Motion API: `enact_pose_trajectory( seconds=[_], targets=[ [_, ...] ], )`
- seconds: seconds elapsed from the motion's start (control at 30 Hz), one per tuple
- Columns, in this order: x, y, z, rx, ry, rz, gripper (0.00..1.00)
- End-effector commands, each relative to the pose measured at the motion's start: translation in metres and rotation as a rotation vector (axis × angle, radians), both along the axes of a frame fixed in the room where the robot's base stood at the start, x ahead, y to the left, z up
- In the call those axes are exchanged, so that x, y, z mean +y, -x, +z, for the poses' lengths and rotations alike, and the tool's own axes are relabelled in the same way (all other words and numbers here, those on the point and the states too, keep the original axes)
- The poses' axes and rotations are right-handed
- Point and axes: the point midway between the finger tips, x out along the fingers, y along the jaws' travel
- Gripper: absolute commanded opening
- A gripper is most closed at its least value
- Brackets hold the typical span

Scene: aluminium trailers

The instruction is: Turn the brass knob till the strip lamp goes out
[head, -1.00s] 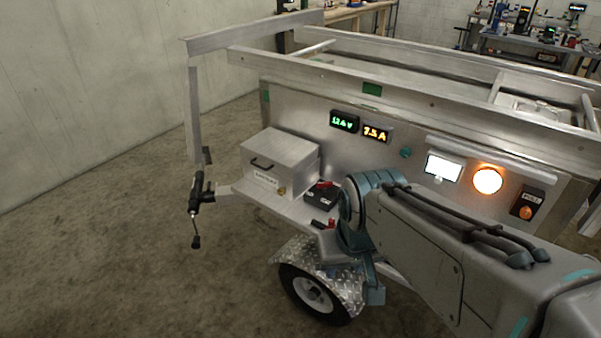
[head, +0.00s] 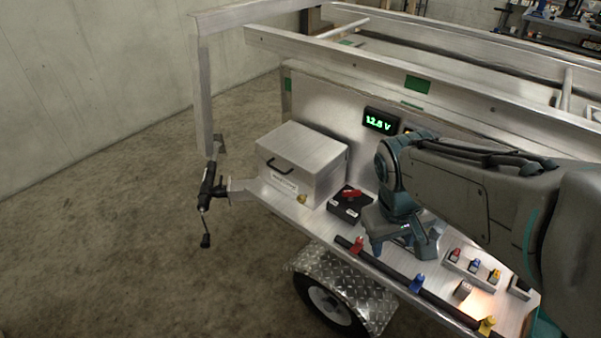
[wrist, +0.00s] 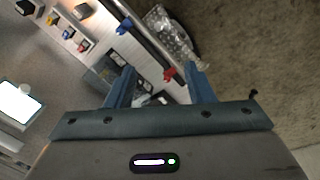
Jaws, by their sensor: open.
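My gripper (head: 400,250) is open and points down over the trailer's side shelf, right of a black block with a red switch (head: 350,202). In the wrist view its two blue fingers (wrist: 160,88) stand apart with nothing clearly held between them. A lit white rectangular lamp (wrist: 18,101) glows at the left edge of the wrist view; I cannot tell whether it is the strip lamp. I cannot pick out the brass knob for certain. A small brass-coloured piece (head: 303,199) sits at the aluminium box's lower front corner.
The aluminium box (head: 310,150) stands on the shelf's left end. Red (head: 357,245), blue (head: 417,283) and yellow (head: 487,326) pieces sit along a black front rail. A green display (head: 380,122) reads about 12.5 V. Floor at left is clear.

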Motion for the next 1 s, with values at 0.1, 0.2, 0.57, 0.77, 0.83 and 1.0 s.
enact_pose_trajectory(
  seconds=[0.1, 0.2, 0.57, 0.77, 0.83, 1.0],
  targets=[
    [0.008, -0.026, -0.034, 0.11, 0.145, 0.205, 0.48],
    [0.015, -0.05, -0.054, 0.192, 0.278, 0.37, 0.48],
    [0.079, -0.143, -0.129, 0.428, 0.827, 0.907, 0.48],
    [0.15, -0.185, -0.173, 0.509, 1.191, 1.159, 0.48],
    [0.179, -0.195, -0.188, 0.524, 1.321, 1.231, 0.48],
    [0.242, -0.206, -0.218, 0.535, 1.584, 1.348, 0.48]
  ],
)
